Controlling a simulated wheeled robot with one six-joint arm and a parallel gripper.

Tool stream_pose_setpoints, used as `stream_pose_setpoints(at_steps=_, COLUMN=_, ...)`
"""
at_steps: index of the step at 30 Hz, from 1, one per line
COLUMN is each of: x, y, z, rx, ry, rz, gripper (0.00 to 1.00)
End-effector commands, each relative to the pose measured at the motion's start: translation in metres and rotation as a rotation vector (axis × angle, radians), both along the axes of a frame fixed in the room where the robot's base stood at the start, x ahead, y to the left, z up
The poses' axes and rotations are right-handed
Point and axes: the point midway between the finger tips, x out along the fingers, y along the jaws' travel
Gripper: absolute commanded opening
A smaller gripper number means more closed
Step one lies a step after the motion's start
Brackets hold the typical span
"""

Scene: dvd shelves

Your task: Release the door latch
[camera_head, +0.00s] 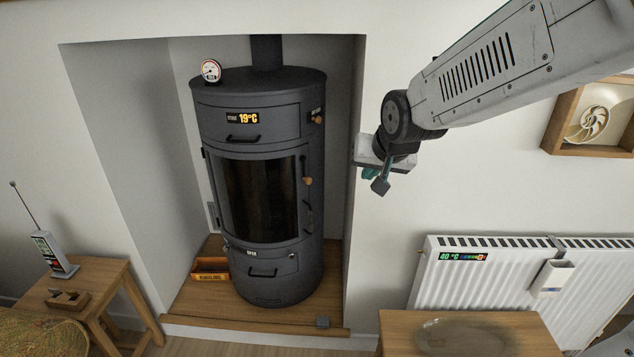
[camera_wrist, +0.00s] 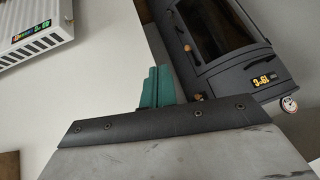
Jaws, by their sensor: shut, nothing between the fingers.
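The dark grey stove (camera_head: 262,130) stands in the alcove, with a curved glass door (camera_head: 258,200) on its front that looks closed. A wooden-tipped latch knob (camera_head: 308,181) sits at the door's right edge; it also shows in the wrist view (camera_wrist: 187,48). A dark handle (camera_head: 307,216) is below it. A second wooden knob (camera_head: 318,119) is higher on the stove's right side. My gripper (camera_head: 370,174) is to the right of the stove, apart from it, near the alcove's edge. Its teal fingers (camera_wrist: 158,88) are shut and empty.
A white radiator (camera_head: 480,275) is on the wall at right, with a wooden table (camera_head: 395,325) in front. A side table (camera_head: 110,283) with a handheld device (camera_head: 52,254) stands at left. An orange box (camera_head: 210,270) sits beside the stove on the wooden hearth (camera_head: 190,310).

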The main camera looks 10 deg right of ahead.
Motion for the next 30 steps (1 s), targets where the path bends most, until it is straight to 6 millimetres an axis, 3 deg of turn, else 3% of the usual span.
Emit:
stream_pose_setpoints(at_steps=1, x=0.029, y=0.001, z=-0.011, rx=0.021, ry=-0.048, rz=-0.022, gripper=0.00)
stream_pose_setpoints(at_steps=6, x=0.116, y=0.005, z=-0.038, rx=0.110, ry=-0.253, rz=-0.093, gripper=0.00)
stream_pose_setpoints(at_steps=12, x=0.196, y=0.010, z=-0.080, rx=0.240, ry=-0.491, rz=-0.155, gripper=0.00)
stream_pose_setpoints(at_steps=15, x=0.224, y=0.013, z=-0.107, rx=0.314, ry=-0.606, rz=-0.176, gripper=0.00)
stream_pose_setpoints(at_steps=18, x=0.244, y=0.016, z=-0.135, rx=0.394, ry=-0.722, rz=-0.190, gripper=0.00)
stream_pose_setpoints(at_steps=22, x=0.257, y=0.019, z=-0.174, rx=0.503, ry=-0.863, rz=-0.197, gripper=0.00)
stream_pose_setpoints(at_steps=27, x=0.253, y=0.022, z=-0.217, rx=0.626, ry=-1.011, rz=-0.189, gripper=0.00)
stream_pose_setpoints(at_steps=30, x=0.247, y=0.022, z=-0.232, rx=0.677, ry=-1.068, rz=-0.183, gripper=0.00)
